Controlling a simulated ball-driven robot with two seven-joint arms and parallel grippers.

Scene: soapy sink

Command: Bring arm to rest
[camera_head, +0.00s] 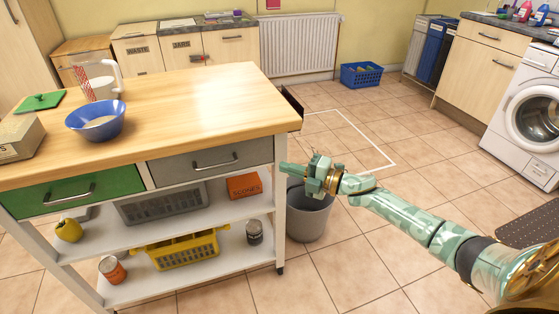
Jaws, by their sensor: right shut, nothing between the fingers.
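My right arm comes in from the lower right and reaches toward the middle of the view. My right gripper (291,170) is shut and empty. It is beside the right end of the kitchen trolley (200,112), above a grey bin (311,215) on the floor. I cannot tell whether the fingers touch the trolley's leg. My left gripper is not in view.
The trolley top holds a blue bowl (96,120), a measuring jug (98,78), a green board (40,102) and a box (17,139). Its shelves hold a yellow basket (181,250) and an orange box (243,186). Open tiled floor lies right of the bin.

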